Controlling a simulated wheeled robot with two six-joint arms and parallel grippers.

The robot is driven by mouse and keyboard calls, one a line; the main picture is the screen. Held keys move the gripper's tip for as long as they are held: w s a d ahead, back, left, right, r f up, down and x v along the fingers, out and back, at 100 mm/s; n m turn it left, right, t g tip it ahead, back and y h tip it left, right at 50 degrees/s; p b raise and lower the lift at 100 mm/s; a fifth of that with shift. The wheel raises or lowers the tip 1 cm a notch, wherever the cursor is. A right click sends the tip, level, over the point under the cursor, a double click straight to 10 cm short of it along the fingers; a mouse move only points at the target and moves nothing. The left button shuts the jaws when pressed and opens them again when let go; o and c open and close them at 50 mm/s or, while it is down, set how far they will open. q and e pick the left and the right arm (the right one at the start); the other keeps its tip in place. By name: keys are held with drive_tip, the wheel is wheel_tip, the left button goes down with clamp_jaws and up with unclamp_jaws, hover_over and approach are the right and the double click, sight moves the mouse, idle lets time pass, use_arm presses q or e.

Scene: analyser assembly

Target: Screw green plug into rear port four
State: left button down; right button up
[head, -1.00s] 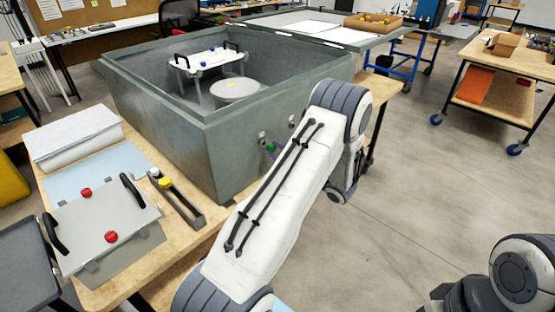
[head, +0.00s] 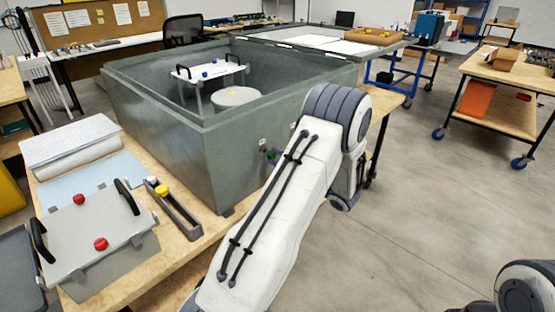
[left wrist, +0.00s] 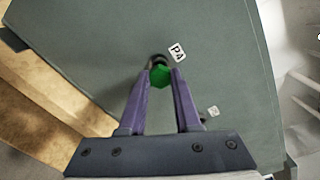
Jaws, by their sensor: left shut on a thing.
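The green plug (left wrist: 160,76) is between the purple fingertips of my left gripper (left wrist: 160,73) in the left wrist view. The gripper is shut on it. The plug is at a dark round port (left wrist: 158,59) in the grey wall, beside a white label reading P4 (left wrist: 177,52). How deep the plug sits cannot be told. In the head view the green plug (head: 271,154) shows small by the outer wall of the large grey analyser housing (head: 170,142). My left arm hides most of the gripper there. My right gripper is out of view.
A second white label (left wrist: 213,111) is lower on the wall. The bench carries a plate with red knobs (head: 95,228) and a narrow holder with a yellow-topped part (head: 162,190). A round disc (head: 237,97) lies inside the open housing.

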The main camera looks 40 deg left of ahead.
use_arm(q)
drive_tip(key=shift+s+b, duration=0.1)
drive_tip(key=shift+b, duration=0.5)
idle(0.7)
drive_tip(key=shift+a+b, duration=0.3)
drive_tip(key=shift+a, duration=0.4)
idle(1.0)
